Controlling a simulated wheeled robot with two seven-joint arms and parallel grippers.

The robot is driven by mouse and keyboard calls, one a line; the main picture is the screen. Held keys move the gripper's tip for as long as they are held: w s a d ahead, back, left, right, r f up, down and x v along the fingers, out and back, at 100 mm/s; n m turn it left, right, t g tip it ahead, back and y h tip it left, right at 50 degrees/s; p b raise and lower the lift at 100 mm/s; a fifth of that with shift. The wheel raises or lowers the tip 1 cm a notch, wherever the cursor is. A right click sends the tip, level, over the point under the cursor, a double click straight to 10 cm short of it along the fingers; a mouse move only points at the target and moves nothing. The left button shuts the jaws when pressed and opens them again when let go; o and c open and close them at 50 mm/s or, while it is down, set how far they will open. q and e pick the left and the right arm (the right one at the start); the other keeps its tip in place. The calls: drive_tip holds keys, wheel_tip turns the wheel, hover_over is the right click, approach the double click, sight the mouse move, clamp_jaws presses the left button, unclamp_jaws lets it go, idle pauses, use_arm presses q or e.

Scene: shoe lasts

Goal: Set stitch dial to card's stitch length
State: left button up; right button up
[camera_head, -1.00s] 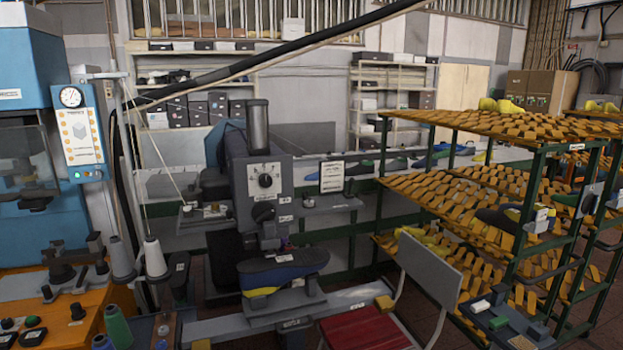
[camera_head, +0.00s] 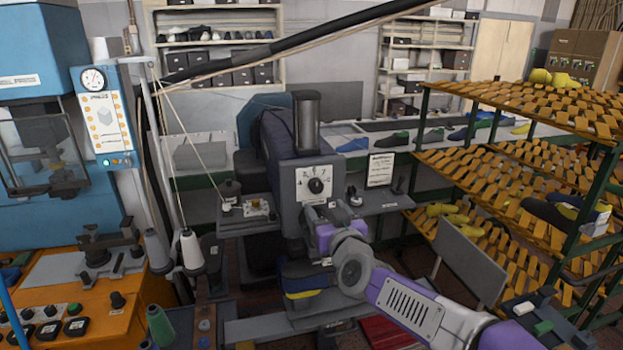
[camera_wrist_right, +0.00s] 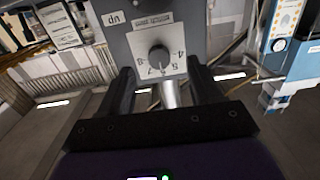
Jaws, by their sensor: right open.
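The stitch dial (camera_head: 316,185) is a round black knob on a white numbered plate on the sewing machine's front; I cannot tell its setting. In the right wrist view the dial (camera_wrist_right: 158,56) appears upside down, with several numbers around it. The card (camera_head: 380,169) is a white printed sheet right of the dial; its text is too small to read. My right gripper (camera_head: 320,210) is just below and in front of the dial. In the wrist view the right gripper (camera_wrist_right: 162,82) is open, its fingers pointing towards the dial plate, with nothing gripped. My left gripper is not in view.
The sewing machine (camera_head: 277,140) stands in the middle, with a shoe (camera_head: 305,280) below its head. A shoe rack (camera_head: 480,165) and a grey chair back (camera_head: 470,262) are at the right. Thread cones (camera_head: 192,250) and an orange machine (camera_head: 80,310) stand at the left.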

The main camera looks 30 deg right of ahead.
sight(317, 188)
drive_tip(key=shift+r+p+x, duration=0.15)
drive_tip(key=shift+r+x, duration=0.15)
drive_tip(key=shift+x, duration=0.9)
drive_tip(key=shift+r+p+x, duration=0.1)
drive_tip(key=shift+r+x, duration=0.15)
drive_tip(key=shift+x, duration=0.95)
drive_tip(key=shift+r+p+x, duration=0.15)
drive_tip(key=shift+r+x, duration=0.15)
drive_tip(key=shift+x, duration=0.85)
drive_tip(key=shift+d, duration=0.2)
drive_tip(key=c, duration=1)
drive_tip(key=shift+c, duration=0.2)
